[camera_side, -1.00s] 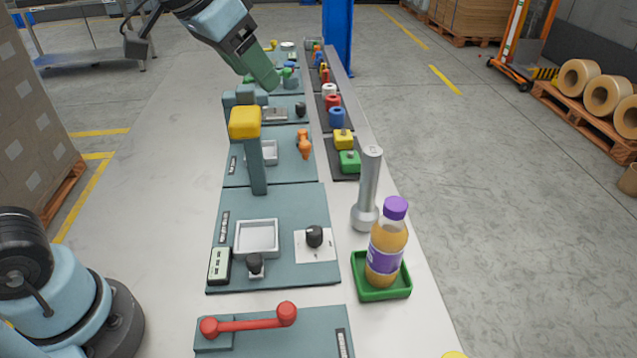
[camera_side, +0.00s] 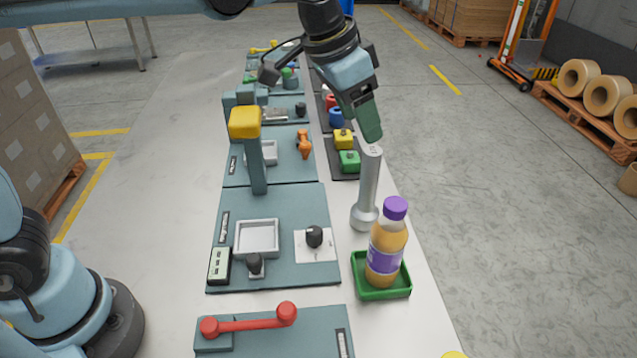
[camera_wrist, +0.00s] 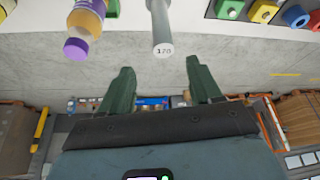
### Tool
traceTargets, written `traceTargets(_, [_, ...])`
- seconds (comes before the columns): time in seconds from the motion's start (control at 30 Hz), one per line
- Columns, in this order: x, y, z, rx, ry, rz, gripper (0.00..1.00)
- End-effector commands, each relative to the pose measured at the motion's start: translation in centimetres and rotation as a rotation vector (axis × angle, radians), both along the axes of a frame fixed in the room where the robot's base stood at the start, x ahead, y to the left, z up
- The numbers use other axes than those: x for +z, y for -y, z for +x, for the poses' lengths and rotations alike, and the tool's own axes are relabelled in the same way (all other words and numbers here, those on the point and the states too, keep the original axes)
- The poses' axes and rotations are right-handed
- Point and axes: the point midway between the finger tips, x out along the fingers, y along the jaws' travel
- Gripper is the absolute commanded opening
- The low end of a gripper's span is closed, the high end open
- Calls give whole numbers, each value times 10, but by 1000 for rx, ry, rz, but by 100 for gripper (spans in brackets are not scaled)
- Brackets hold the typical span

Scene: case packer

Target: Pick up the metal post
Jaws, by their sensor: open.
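The metal post (camera_side: 369,185) stands upright on the bench, grey, on a wider round foot. In the wrist view its top end (camera_wrist: 163,49), marked "170", shows at the top centre, between the lines of the two fingers and beyond their tips. My gripper (camera_side: 362,123) is just above and behind the post's top in the side view, tilted down. In the wrist view my gripper (camera_wrist: 159,75) has its two green fingers spread apart with nothing between them.
A juice bottle (camera_side: 387,242) with a purple cap stands in a green tray (camera_side: 383,294), close in front of the post. Left of the post are panels with a black knob (camera_side: 314,237) and a tall yellow-topped lever (camera_side: 245,123). Yellow and green blocks (camera_side: 349,161) sit behind.

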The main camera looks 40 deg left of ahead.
Motion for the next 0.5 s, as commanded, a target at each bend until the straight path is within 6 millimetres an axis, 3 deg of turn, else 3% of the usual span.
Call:
traceTargets(0.3, [-44, 9, 16, 0, 0, 0, 64])
traceTargets(0.5, [-61, 12, 22, 1, 0, 0, 64])
